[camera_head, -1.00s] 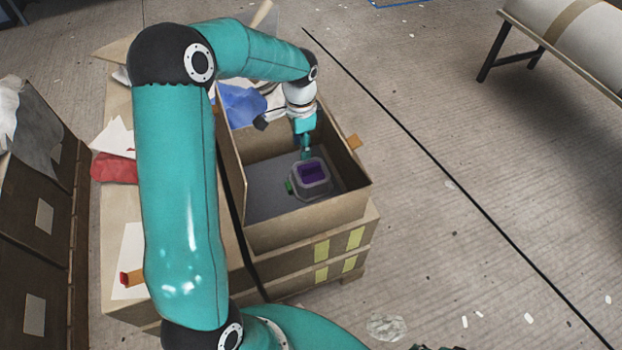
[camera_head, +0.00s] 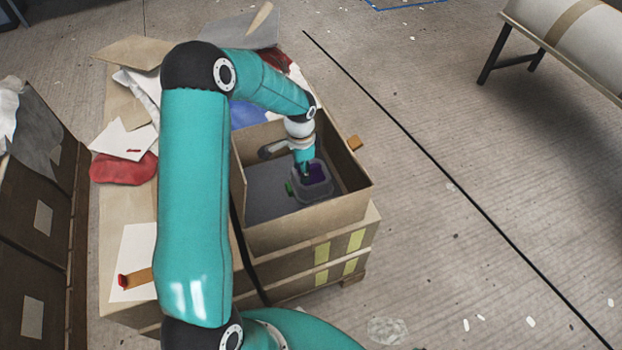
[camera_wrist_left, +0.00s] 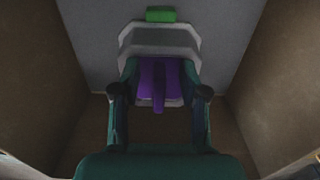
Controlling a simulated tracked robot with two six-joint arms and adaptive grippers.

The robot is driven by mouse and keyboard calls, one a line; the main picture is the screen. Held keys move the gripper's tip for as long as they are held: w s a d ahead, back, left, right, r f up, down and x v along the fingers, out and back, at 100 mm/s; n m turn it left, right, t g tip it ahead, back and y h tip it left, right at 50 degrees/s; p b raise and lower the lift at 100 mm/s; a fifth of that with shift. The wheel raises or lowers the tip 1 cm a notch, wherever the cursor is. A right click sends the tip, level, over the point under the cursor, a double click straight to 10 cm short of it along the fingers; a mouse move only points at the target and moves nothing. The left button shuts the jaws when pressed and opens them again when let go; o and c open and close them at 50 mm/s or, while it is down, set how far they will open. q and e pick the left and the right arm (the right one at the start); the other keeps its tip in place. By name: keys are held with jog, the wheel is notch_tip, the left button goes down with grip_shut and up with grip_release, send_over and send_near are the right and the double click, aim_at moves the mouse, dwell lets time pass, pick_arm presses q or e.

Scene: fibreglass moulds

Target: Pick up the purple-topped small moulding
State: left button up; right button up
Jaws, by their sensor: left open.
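The purple-topped small moulding (camera_head: 314,187) is a grey, chamfered block inside the open cardboard box, with a green tab on its left side in the head view. In the left wrist view the moulding (camera_wrist_left: 158,40) shows its grey rim, its purple top with a raised purple ridge, and the green tab at the far end. My left gripper (camera_head: 306,172) reaches down into the box at the moulding's top. In the left wrist view its open fingers (camera_wrist_left: 160,92) stand on either side of the purple ridge, apart from it. My right gripper is out of view.
The box (camera_head: 310,225) has high walls close around the moulding. It stands on a taped carton stack with paper sheets and a red bag (camera_head: 123,168) at its left. A large roll (camera_head: 575,40) on a stand is at upper right. The floor between is open.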

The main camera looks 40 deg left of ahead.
pick_arm(q)
grip_shut()
jog(key=shift+r, duration=0.1)
dwell(0.4)
